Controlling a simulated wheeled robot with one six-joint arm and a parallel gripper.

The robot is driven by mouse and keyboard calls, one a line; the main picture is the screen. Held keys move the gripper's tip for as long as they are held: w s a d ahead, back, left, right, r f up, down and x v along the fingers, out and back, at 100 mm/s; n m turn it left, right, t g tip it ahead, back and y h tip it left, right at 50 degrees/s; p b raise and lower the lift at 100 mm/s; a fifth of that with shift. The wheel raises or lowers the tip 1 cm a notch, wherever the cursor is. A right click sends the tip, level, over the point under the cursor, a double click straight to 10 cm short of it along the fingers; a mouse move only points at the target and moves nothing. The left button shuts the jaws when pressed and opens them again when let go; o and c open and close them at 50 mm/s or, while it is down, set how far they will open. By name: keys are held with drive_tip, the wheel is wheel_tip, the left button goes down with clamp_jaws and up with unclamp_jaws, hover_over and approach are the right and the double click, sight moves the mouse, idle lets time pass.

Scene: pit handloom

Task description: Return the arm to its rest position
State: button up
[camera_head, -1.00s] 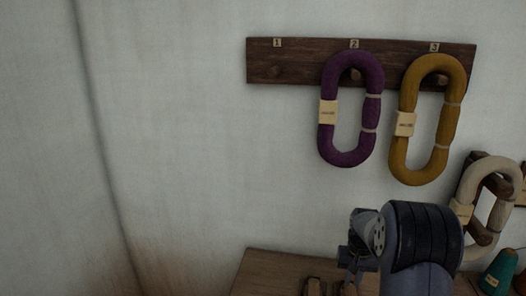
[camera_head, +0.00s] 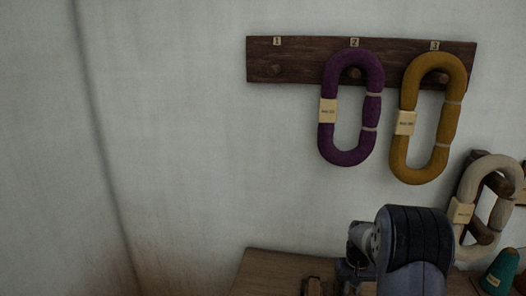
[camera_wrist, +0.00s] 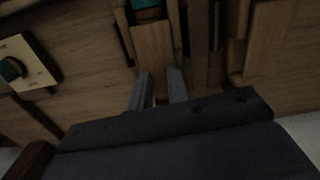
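My arm (camera_head: 415,245) rises at the lower right of the head view, in front of a wooden table. My gripper is not clearly visible in the head view. In the wrist view the two grey fingers of my gripper (camera_wrist: 159,71) stand apart with nothing seen held between them. They point toward a wooden surface and a wooden piece with a dark green thing (camera_wrist: 147,5) at the top edge.
A wooden rack (camera_head: 295,72) on the wall has pegs 1, 2 and 3. Peg 1 is bare; a purple hank (camera_head: 329,135) hangs at 2, a mustard hank (camera_head: 450,125) at 3. A cream hank (camera_head: 468,185) and green cone (camera_head: 500,272) are at right. Open wall lies left.

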drive_tip(key=n+b, duration=0.1)
drive_tip(key=n, duration=0.3)
drive_tip(key=shift+f+n, duration=0.1)
drive_tip(key=shift+n, duration=0.2)
drive_tip(key=shift+n+b, duration=0.35)
drive_tip(key=shift+n, duration=0.45)
